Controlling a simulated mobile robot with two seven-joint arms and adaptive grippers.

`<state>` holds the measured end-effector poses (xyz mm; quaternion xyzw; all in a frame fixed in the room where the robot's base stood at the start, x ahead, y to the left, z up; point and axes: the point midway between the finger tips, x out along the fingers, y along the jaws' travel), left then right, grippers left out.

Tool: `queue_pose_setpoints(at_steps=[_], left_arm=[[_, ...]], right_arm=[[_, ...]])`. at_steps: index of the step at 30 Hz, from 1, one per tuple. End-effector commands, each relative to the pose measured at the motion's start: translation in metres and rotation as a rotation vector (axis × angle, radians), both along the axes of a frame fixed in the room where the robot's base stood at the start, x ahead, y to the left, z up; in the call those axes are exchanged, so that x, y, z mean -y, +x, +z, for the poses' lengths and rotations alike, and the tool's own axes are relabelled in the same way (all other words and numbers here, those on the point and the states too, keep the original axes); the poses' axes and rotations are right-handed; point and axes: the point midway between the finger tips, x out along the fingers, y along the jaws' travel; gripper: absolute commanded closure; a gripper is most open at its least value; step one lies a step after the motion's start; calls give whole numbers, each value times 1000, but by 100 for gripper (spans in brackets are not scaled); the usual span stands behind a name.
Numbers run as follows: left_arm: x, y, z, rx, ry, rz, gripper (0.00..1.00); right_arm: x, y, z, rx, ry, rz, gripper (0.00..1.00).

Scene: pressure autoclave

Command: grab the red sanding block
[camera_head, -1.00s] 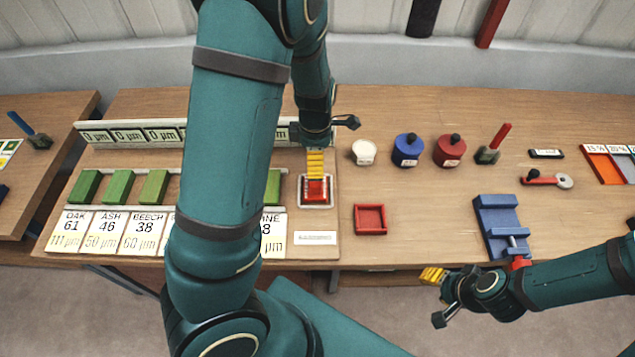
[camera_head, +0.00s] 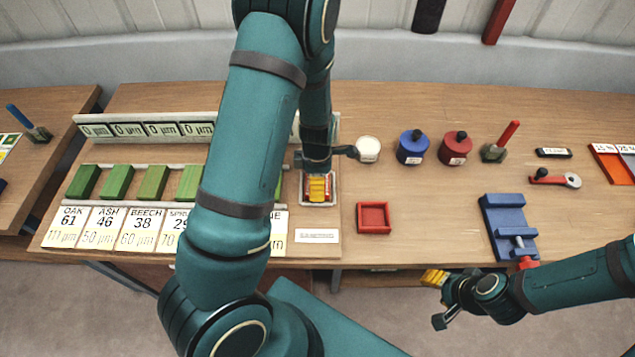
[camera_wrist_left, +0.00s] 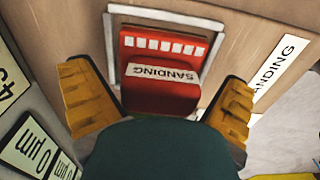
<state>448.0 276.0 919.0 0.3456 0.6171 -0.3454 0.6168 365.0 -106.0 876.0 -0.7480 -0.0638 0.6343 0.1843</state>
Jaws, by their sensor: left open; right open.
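The red sanding block (camera_wrist_left: 160,88) sits in a pale square tray (camera_wrist_left: 208,22), with a "SANDING" label facing up in the left wrist view. In the head view the block (camera_head: 328,190) is mostly hidden under my left gripper (camera_head: 317,186). My left gripper is open, with its yellow fingers (camera_wrist_left: 158,108) on either side of the block. My right gripper (camera_head: 437,297) is open and empty in front of the table's front edge, at the lower right.
Several green blocks (camera_head: 117,181) stand left of the block behind labelled cards (camera_head: 105,227). A red empty tray (camera_head: 374,218) lies to the right. A white jar (camera_head: 368,149), blue pot (camera_head: 412,147), red pot (camera_head: 455,148) and blue vise (camera_head: 508,226) stand further right.

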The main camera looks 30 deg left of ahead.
Motion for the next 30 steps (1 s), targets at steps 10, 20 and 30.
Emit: queue_pose_setpoints(at_steps=[10, 20, 30], left_arm=[[0, 0, 1, 0, 0, 0, 75], [0, 0, 1, 0, 0, 0, 75], [1, 2, 51, 5, 0, -2, 75]], right_arm=[[0, 0, 0, 0, 0, 0, 53], [0, 0, 0, 0, 0, 0, 53], [1, -1, 12, 0, 2, 0, 53]])
